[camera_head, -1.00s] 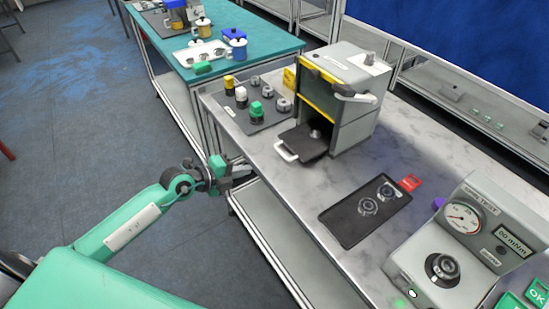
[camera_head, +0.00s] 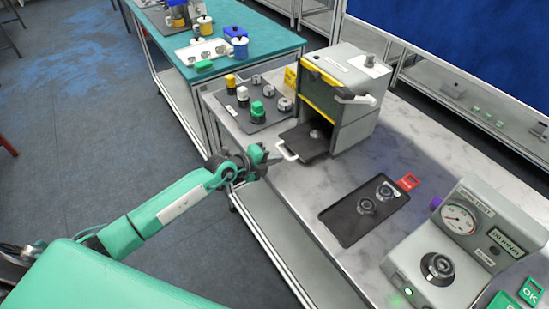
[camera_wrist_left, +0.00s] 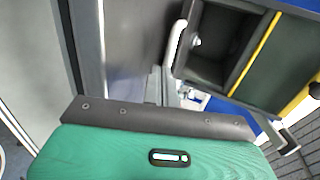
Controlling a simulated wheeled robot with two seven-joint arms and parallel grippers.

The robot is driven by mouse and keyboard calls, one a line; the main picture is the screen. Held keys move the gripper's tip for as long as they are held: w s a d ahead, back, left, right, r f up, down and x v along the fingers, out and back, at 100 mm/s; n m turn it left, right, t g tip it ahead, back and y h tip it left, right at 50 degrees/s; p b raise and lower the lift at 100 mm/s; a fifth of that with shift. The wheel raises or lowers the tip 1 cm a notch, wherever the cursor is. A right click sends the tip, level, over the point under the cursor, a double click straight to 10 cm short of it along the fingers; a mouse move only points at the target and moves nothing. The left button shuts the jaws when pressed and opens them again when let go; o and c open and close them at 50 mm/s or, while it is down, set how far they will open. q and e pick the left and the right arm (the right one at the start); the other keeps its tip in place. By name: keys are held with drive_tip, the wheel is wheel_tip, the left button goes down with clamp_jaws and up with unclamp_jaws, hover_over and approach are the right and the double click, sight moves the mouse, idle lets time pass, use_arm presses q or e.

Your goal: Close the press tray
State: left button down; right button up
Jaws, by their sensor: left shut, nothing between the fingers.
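The press (camera_head: 345,100) is a grey box with yellow trim and a lever on its right side. Its black press tray (camera_head: 306,141) sticks out of the front opening, with a white handle (camera_head: 287,151) at its outer end and a small round part on it. My left gripper (camera_head: 275,160) is shut and empty, just left of the handle and close to it; I cannot tell whether they touch. In the left wrist view the handle (camera_wrist_left: 176,42) shows ahead, beside the dark tray opening. My right gripper is not in view.
A black mat (camera_head: 258,118) with several coloured parts lies left of the press. A black tray (camera_head: 345,222) with round parts lies in front, and a grey tester (camera_head: 465,225) stands at right. Bare marble table (camera_head: 290,195) lies between.

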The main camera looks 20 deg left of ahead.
sight(298, 147)
use_arm(q)
drive_tip(key=shift+w+d+r, duration=0.1)
drive_tip(key=shift+w+d, duration=0.2)
drive_tip(key=shift+w, duration=0.1)
drive_tip(key=w+d, duration=0.1)
drive_tip(key=w, duration=0.1)
drive_tip(key=w+d+p, duration=0.1)
drive_tip(key=w+d, duration=0.2)
drive_tip(key=w, duration=0.1)
drive_tip(key=shift+d+p, duration=0.4)
drive_tip(key=shift+w, duration=0.1)
